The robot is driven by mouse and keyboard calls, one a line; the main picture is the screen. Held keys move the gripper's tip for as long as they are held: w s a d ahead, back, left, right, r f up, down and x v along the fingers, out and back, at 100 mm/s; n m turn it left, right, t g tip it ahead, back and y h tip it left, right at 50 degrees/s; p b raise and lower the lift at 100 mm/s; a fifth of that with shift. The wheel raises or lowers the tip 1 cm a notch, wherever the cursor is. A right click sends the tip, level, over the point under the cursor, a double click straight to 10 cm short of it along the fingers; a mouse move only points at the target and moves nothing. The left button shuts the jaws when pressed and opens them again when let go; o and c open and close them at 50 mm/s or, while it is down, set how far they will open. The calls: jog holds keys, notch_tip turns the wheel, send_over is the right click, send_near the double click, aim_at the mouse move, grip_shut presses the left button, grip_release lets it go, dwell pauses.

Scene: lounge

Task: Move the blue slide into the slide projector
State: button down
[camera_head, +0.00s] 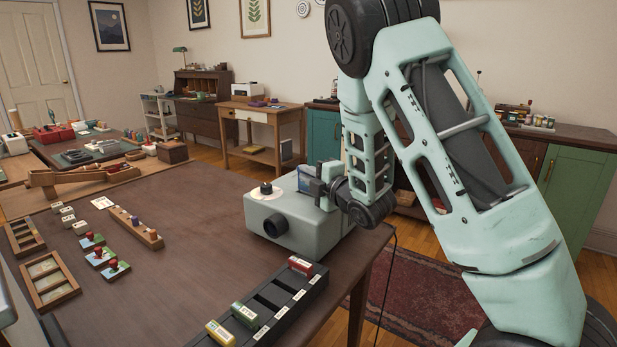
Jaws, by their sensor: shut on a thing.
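The slide projector (322,232) is a pale grey-green box with a dark lens at its front, standing near the right edge of the brown table. My gripper (314,186) is at the projector's top, reaching in from the right. It is shut on the blue slide (305,173), which stands upright at the top of the projector. The slide's lower part is hidden, so I cannot tell how deep it sits or whether it touches the projector.
A black slotted rack (290,308) with red, green and yellow slides lies at the table's front. Red-handled stamps (98,253), a wooden peg strip (136,228) and wooden trays (50,278) lie at left. A cable hangs off the right edge. The table's middle is clear.

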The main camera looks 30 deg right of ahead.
jog(key=shift+f+b, duration=0.55)
dwell(0.5)
jog(key=shift+r, duration=0.1)
jog(key=shift+r, duration=0.35)
jog(key=shift+r, duration=0.15)
dwell(0.6)
jog(key=shift+f+b, duration=0.55)
jog(key=shift+f, duration=0.05)
jog(key=shift+r, duration=0.15)
dwell(0.3)
jog(key=shift+r, duration=0.3)
jog(key=shift+r, duration=0.15)
dwell(0.7)
jog(key=shift+f+b, duration=0.6)
jog(key=shift+f, duration=0.05)
